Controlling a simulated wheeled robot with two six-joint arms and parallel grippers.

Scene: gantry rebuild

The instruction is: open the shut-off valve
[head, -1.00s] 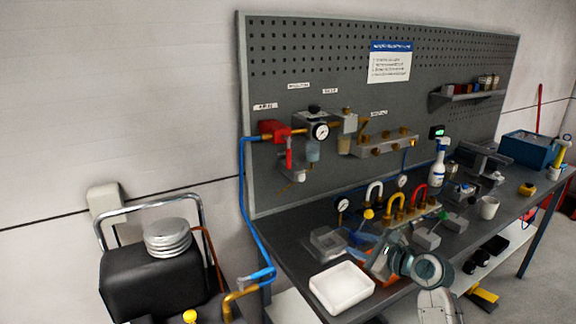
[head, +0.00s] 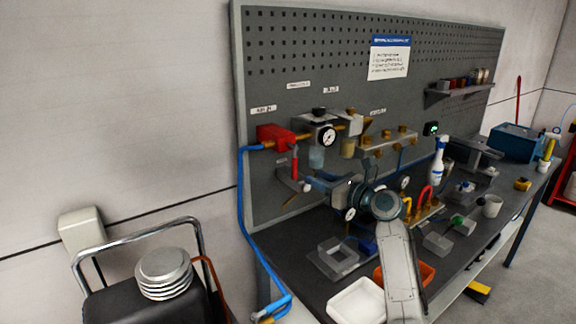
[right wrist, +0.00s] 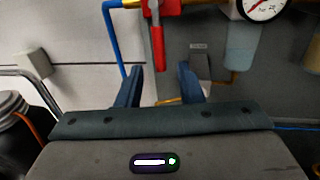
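The shut-off valve (head: 274,138) is a red body on the left of the pegboard, with the blue hose entering from its left. Its red lever (head: 295,168) hangs down. In the right wrist view the lever (right wrist: 157,48) points down the picture, ahead of the gap between my fingertips. My right gripper (head: 308,182) is just below and beside the lever in the head view. In the right wrist view my right gripper (right wrist: 161,80) is open, with both fingers apart and nothing between them. My left gripper is not in view.
A regulator with a pressure gauge (head: 327,137) sits right of the valve, with a brass manifold (head: 388,143) beyond. The bench holds a white tray (head: 357,302), a clear box (head: 333,260) and a spray bottle (head: 438,163). A compressor with metal discs (head: 164,272) stands lower left.

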